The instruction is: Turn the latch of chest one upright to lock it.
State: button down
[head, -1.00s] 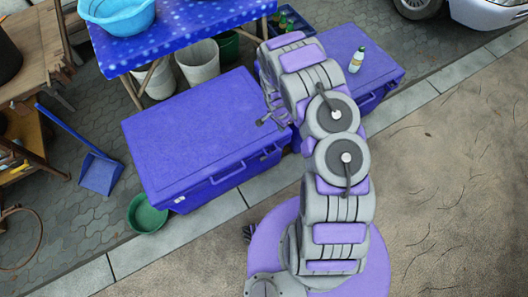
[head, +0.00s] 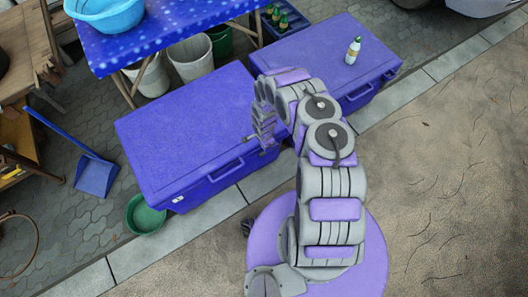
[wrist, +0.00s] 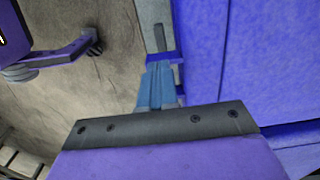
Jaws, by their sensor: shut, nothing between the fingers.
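Two blue chests are in the head view: a large one (head: 185,135) in the middle and another (head: 315,48) behind it to the right. Both lids are down. I cannot tell which is chest one. My gripper (head: 249,138) is by the right front part of the middle chest. In the wrist view my gripper (wrist: 158,85) has its fingers together and empty, beside a blue chest surface (wrist: 265,60). A grey upright piece (wrist: 155,25) lies just past the fingertips; I cannot tell whether it is the latch. No latch shows clearly in the head view.
A white bottle (head: 353,50) stands on the right chest. A green bowl (head: 146,214) and a blue dustpan (head: 96,175) are on the paving to the left. A blue-covered table (head: 150,30) with buckets below stands behind. Sandy ground (head: 450,150) at the right is open.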

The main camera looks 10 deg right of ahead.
aim_at(262, 154)
notch_tip(262, 154, down, 7)
jog(key=shift+f+b, duration=0.1)
jog(key=shift+b, duration=0.95)
jog(key=shift+a, duration=0.1)
jog(key=shift+s+a+f+p, duration=0.15)
jog(key=shift+a+p, duration=0.05)
jog(key=shift+p, duration=0.1)
jog(key=shift+a+f+p, duration=0.2)
jog(key=shift+f+p, duration=0.15)
jog(key=shift+p, duration=0.05)
